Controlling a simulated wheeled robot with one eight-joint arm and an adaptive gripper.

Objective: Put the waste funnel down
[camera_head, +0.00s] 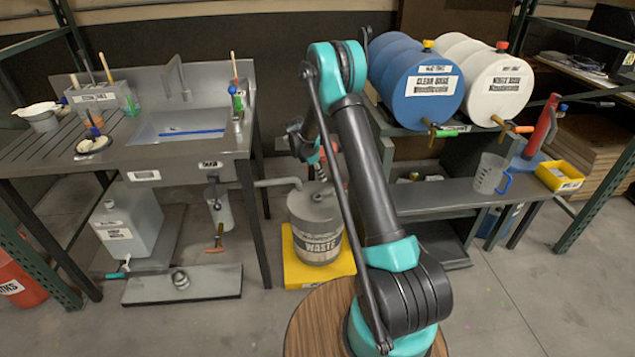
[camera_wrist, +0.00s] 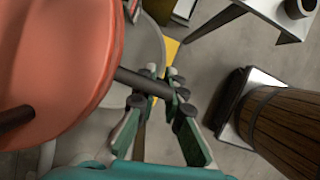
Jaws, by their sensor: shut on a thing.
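The waste funnel is the large red-orange bowl (camera_wrist: 60,50) with a dark rod-like handle (camera_wrist: 140,82), filling the left of the wrist view. My gripper (camera_wrist: 158,88) is shut on this handle. In the head view only a bit of red (camera_head: 332,163) shows behind my arm, above the grey waste drum (camera_head: 318,222). The drum stands on a yellow tray (camera_head: 296,272) on the floor. In the wrist view the grey drum top (camera_wrist: 152,42) lies partly behind the funnel. Whether the funnel touches the drum cannot be told. My arm hides most of my gripper in the head view.
A steel sink bench (camera_head: 180,152) stands left, with a pipe running toward the drum. Right is a rack with a blue barrel (camera_head: 400,90), a white barrel (camera_head: 497,85), a clear jug (camera_head: 489,174) and a yellow bin (camera_head: 559,177). Floor is free at front right.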

